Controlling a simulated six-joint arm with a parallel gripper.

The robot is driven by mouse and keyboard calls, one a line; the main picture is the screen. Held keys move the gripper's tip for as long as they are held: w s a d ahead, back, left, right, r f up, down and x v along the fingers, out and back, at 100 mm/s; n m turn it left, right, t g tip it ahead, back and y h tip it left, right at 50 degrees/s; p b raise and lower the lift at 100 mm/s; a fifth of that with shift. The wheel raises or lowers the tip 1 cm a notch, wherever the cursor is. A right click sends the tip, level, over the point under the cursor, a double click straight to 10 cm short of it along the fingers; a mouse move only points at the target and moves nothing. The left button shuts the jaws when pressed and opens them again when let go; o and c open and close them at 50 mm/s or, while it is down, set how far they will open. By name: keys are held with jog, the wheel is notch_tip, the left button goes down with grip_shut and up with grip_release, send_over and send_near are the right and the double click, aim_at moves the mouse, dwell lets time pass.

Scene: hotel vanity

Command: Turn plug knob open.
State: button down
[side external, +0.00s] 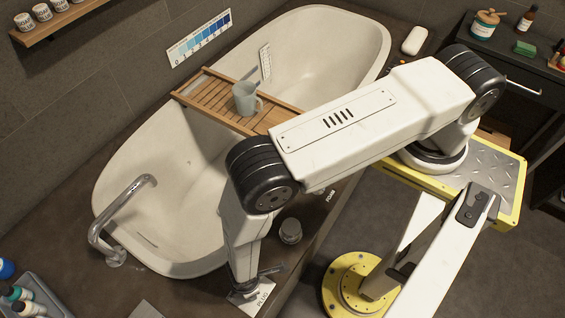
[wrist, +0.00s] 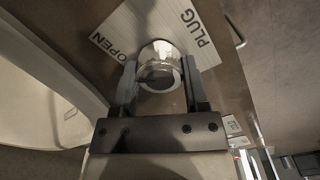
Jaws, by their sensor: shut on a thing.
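The plug knob (wrist: 160,62) is a round, shiny metal knob on a pale plate (wrist: 139,22) printed "PLUG" and "OPEN". In the wrist view, my gripper (wrist: 160,76) has one finger on each side of the knob and is shut on it. "OPEN" lies to the left of the knob and "PLUG" to the upper right. In the side view, my gripper (side external: 244,284) points down at the plate (side external: 262,298) on the tub's dark surround, and the knob is largely hidden by it. The knob's exact turn angle is hard to tell.
A second round knob (side external: 290,231) stands close by on the surround. The white tub (side external: 160,190) has a curved metal spout (side external: 120,205) and a wooden tray (side external: 205,92) with a mug (side external: 246,98). A bin of bottles (side external: 35,298) sits at the lower left.

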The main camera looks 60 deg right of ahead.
jog(key=shift+a, duration=0.15)
jog(key=shift+c, duration=0.5)
grip_release()
jog(key=shift+r, duration=3.9)
